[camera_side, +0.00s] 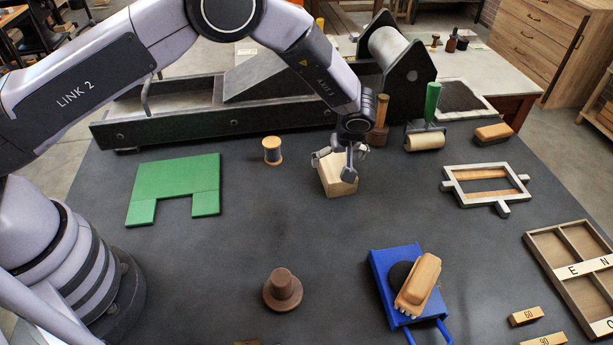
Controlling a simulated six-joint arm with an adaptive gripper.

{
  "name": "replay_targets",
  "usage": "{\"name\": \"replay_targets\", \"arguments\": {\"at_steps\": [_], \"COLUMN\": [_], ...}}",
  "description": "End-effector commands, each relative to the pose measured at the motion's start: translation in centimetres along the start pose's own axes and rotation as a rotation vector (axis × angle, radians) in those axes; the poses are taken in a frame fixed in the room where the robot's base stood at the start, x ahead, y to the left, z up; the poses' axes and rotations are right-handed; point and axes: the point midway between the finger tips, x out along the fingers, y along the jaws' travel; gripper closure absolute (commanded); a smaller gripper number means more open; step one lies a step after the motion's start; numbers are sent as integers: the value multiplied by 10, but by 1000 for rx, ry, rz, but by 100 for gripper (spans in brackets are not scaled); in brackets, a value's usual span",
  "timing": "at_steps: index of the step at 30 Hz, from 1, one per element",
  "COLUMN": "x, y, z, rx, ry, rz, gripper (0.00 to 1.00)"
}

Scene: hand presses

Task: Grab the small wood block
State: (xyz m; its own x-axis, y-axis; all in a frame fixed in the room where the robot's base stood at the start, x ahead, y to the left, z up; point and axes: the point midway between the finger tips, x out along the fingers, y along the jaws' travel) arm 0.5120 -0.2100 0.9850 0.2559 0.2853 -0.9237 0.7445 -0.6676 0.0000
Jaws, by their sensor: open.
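A pale wood block (336,180) stands on the dark table right of the centre. My gripper (335,172) is at the block, coming down from above. Its fingers are open, one at the block's left upper edge and one in front of its right side. I cannot tell whether the fingers touch the block. Parts of the block's top and right side are hidden behind the gripper. Smaller wood blocks marked 60 (526,316) and 90 (544,340) lie at the lower right.
A thread spool (272,151) stands left of the block. A black press (230,110) and a green-handled roller (425,135) are behind. A green board (172,178), a brown knob (282,290), a blue tray (381,262) with a brush (418,284), and a metal frame (455,187) stand around.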

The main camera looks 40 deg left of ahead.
Motion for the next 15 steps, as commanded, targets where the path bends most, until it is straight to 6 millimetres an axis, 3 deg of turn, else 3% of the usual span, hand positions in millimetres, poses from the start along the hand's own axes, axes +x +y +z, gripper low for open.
{"name": "replay_targets", "arguments": {"at_steps": [7,15], "x": [21,58], "y": [1,5], "z": [0,-1], "rx": [0,0], "ry": [-1,-2], "rz": [-1,-1], "gripper": [0,0]}}
